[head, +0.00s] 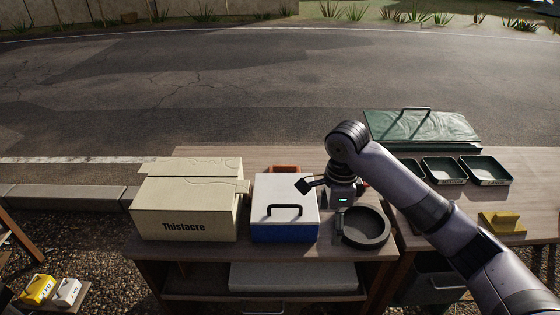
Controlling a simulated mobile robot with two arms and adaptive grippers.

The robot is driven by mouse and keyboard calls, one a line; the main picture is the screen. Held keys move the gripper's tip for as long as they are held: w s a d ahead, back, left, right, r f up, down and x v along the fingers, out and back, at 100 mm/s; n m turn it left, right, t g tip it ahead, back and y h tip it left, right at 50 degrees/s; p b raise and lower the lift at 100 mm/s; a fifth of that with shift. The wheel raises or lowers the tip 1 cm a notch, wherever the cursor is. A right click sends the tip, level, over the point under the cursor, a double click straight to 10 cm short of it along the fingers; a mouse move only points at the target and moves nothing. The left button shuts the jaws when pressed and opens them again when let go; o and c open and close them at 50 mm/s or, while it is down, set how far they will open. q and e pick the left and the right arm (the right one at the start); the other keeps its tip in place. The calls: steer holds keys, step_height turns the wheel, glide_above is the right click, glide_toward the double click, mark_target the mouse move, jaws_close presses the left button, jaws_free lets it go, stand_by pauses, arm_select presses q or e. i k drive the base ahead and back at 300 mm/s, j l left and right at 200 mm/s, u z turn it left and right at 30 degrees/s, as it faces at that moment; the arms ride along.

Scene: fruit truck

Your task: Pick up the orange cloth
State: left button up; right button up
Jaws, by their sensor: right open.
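A small orange-brown patch, which looks like the orange cloth (284,169), shows on the table just behind the white-lidded blue cooler (261,225). The cooler hides its lower front part, so I cannot tell its full shape. My right gripper (321,190) hangs over the table to the right of the cooler's lid, near its back right corner. It is open and apart from the cloth, to the right of it and nearer to me. My own wrist partly hides the fingers. My left gripper is not in view.
A cream Thistacre box (186,226) stands left of the cooler. Dark trays (487,183), a green case (425,127) and a yellow item (502,222) are on the right. The table behind the cream box is clear.

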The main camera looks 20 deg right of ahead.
mark_target(275, 169)
steer(key=i, duration=1.4)
